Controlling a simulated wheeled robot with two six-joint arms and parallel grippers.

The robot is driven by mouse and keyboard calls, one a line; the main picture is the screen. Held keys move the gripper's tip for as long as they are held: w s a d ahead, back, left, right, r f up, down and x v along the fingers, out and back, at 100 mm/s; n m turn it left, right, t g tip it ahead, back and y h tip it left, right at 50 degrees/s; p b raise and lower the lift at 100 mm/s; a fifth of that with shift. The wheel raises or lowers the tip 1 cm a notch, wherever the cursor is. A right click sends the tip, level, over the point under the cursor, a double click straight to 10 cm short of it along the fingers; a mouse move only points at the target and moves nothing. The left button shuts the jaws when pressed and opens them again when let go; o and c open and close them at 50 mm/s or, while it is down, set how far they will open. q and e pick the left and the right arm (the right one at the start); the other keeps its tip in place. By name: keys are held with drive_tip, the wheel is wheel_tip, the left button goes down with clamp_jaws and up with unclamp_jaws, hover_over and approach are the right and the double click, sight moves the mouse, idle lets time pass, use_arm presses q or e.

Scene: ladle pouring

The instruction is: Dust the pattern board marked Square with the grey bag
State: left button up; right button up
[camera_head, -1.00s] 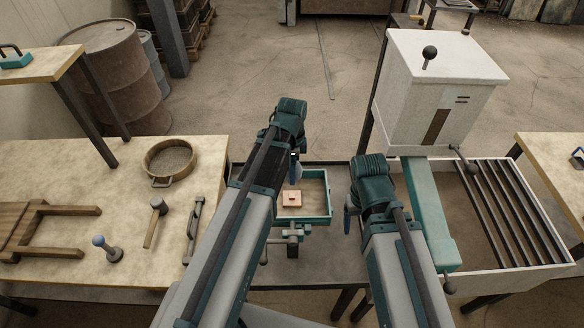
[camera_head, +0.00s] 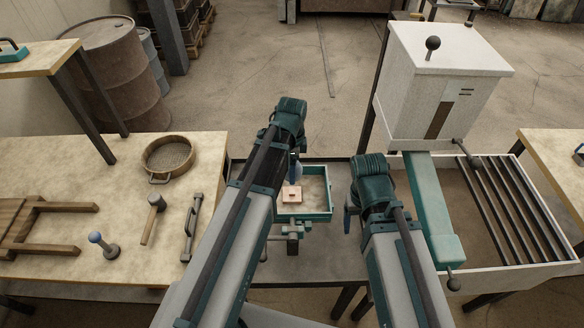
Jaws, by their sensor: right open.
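The pattern board (camera_head: 292,197), a small pinkish plate with a darker raised mark at its middle, lies at the left in the teal-framed tray (camera_head: 318,211); any lettering is too small to read. My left gripper (camera_head: 294,160) is above the tray's back left, largely hidden by its own arm. A small bluish-grey bag (camera_head: 297,172) hangs at its tip, just above and behind the board, apart from it as far as I can tell. My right gripper (camera_head: 349,208) is open and empty, right of the tray, partly hidden by its wrist.
The left bench holds a round sieve (camera_head: 168,157), a mallet (camera_head: 152,218), a metal tool (camera_head: 192,228), a blue-knobbed tool (camera_head: 103,244) and a wooden frame (camera_head: 35,226). A white cabinet (camera_head: 440,85) and a slatted bin (camera_head: 515,215) stand at the right.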

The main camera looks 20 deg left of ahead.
use_arm(q)
wheel_tip(320, 180, up, 3)
drive_tip(key=shift+f+p, duration=0.2)
drive_tip(key=shift+p, duration=0.4)
wheel_tip(320, 180, down, 6)
drive_tip(key=b, duration=0.5)
drive_tip(key=shift+r+b, duration=0.15)
drive_tip(key=shift+b, duration=0.2)
wheel_tip(320, 180, up, 6)
drive_tip(key=p, duration=0.5)
drive_tip(key=shift+p, duration=0.35)
drive_tip(key=shift+f, duration=0.35)
use_arm(e)
wheel_tip(320, 180, up, 2)
drive_tip(key=shift+r, duration=0.1)
